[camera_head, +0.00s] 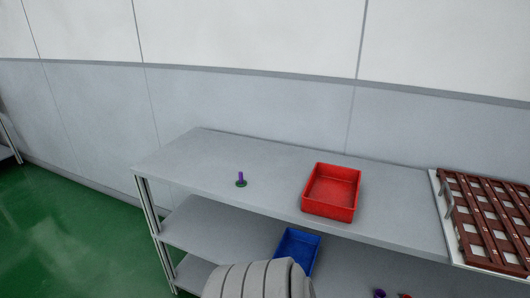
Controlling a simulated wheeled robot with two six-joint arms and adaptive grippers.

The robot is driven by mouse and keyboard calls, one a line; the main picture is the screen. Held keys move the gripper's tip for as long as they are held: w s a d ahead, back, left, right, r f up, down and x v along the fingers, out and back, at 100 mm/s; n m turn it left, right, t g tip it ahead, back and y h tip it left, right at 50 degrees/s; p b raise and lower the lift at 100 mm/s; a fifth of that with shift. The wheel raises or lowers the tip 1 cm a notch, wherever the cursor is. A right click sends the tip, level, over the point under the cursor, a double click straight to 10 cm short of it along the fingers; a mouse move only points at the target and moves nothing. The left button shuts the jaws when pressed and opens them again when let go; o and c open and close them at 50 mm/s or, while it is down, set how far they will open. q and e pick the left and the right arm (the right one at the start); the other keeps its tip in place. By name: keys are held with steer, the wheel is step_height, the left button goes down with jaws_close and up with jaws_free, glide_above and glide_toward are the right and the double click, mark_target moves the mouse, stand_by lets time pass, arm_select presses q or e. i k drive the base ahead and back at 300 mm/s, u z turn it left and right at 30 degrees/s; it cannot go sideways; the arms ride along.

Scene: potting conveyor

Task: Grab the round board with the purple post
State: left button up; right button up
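The round board with the purple post (241,180) stands on the grey table top, left of the red tray. Its base is a small dark green disc, and the purple post points upright from it. Nothing touches it. Neither of my grippers shows in the head view.
The red tray (331,191) sits on the table (200,155), right of the board, and looks empty. A brown slatted rack (487,220) is at the far right. A blue bin (298,249) stands on a lower shelf. Small purple and red items (380,293) show at the bottom edge.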

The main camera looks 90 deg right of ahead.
mark_target(241, 183)
steer(key=z, duration=4.15)
steer(key=i, duration=1.3)
steer(key=u, duration=1.55)
